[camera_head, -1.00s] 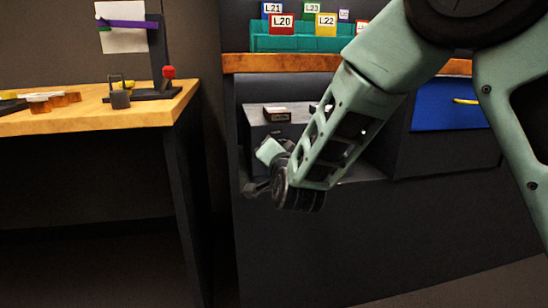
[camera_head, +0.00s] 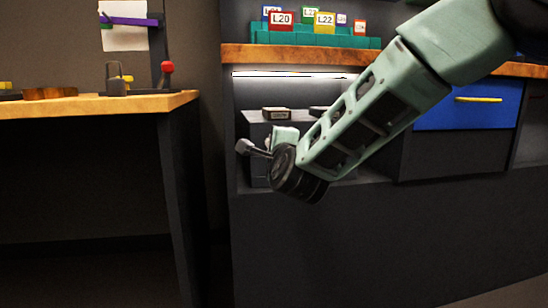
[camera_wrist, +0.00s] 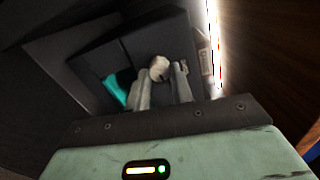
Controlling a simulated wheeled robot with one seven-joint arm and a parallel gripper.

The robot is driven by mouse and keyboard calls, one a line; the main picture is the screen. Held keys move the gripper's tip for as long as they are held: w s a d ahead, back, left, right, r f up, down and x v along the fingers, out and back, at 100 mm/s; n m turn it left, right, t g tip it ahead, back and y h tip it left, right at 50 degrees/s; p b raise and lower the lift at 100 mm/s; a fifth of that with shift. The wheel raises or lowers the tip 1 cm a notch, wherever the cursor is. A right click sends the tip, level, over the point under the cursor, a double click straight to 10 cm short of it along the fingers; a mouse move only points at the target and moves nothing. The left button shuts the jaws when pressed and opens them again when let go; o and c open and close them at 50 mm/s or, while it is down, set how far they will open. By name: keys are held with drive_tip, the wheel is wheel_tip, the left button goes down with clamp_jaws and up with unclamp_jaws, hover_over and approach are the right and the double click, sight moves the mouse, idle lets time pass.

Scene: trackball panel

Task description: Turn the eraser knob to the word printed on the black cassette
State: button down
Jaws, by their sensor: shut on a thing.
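A black cassette (camera_head: 276,113) with a pale printed label lies on top of the dark box inside the lit alcove; the word is too small to read. In the wrist view, a pale strip that looks like its label (camera_wrist: 206,62) shows at the right. My gripper (camera_wrist: 163,80) points at the dark panel, its two grey fingers on either side of a round whitish knob (camera_wrist: 159,66), and is shut on it. Any words around the knob cannot be made out. In the head view my gripper (camera_head: 286,134) is at the alcove's front, with the knob hidden.
A second dark item (camera_head: 318,110) lies beside the cassette, partly behind my arm. A light strip (camera_head: 295,74) runs under the wooden shelf edge (camera_head: 290,56). A teal piece (camera_wrist: 118,86) is left of the fingers. A blue drawer (camera_head: 465,106) is at the right, a workbench (camera_head: 90,106) at the left.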

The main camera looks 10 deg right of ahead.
drive_tip(key=shift+f+m+b, duration=0.15)
drive_tip(key=shift+m+b, duration=0.7)
drive_tip(key=shift+m, duration=0.25)
drive_tip(key=c, duration=1.2)
unclamp_jaws()
drive_tip(key=s+p, duration=0.5)
drive_tip(key=s, duration=1.2)
drive_tip(key=shift+s, duration=0.25)
